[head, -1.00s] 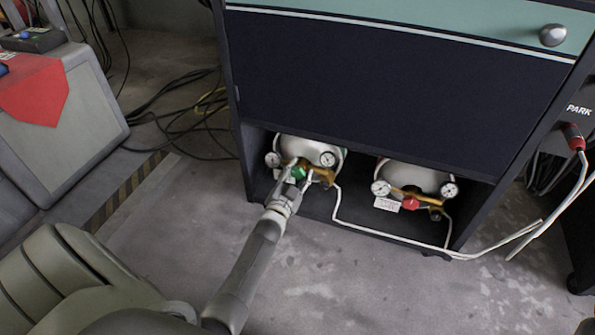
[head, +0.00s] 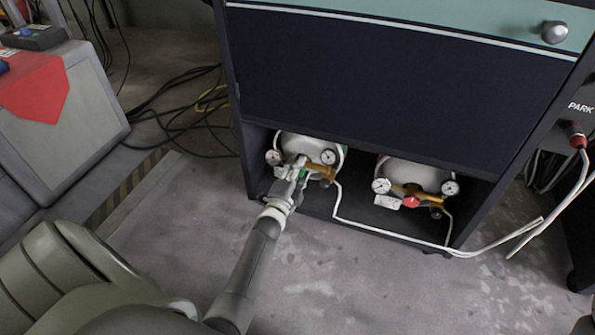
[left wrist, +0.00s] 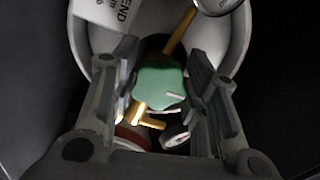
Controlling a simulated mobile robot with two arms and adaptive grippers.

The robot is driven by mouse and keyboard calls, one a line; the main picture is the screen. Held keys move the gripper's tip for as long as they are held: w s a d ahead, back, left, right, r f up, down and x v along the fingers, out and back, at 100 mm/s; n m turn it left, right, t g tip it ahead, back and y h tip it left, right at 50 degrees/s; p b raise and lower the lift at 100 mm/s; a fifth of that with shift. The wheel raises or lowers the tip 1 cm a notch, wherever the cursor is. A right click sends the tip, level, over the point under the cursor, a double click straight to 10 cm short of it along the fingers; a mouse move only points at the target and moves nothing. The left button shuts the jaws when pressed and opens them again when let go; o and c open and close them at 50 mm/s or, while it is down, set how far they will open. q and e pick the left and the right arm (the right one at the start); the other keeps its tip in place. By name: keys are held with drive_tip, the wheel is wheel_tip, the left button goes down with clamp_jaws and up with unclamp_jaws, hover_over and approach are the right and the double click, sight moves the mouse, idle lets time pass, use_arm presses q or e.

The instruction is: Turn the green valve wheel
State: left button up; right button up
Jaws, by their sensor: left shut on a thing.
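The green valve wheel (left wrist: 160,86) sits on the brass fitting of the left white gas cylinder (head: 312,147), in the low bay of the dark cabinet. My left gripper (head: 297,168) reaches in from below and is shut on the wheel. In the left wrist view the wheel lies between the two fingers of my left gripper (left wrist: 163,85). In the head view the fingers hide most of the wheel; only slivers of green show beside them. My right gripper is not in view.
Gauges (head: 328,156) flank the fittings. A white hose (head: 385,236) runs along the bay's front edge. The floor (head: 330,290) in front is clear.

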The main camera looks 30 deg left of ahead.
use_arm(q)
drive_tip(key=shift+m, duration=0.4)
drive_tip(key=o, duration=1)
drive_tip(key=shift+o, duration=0.2)
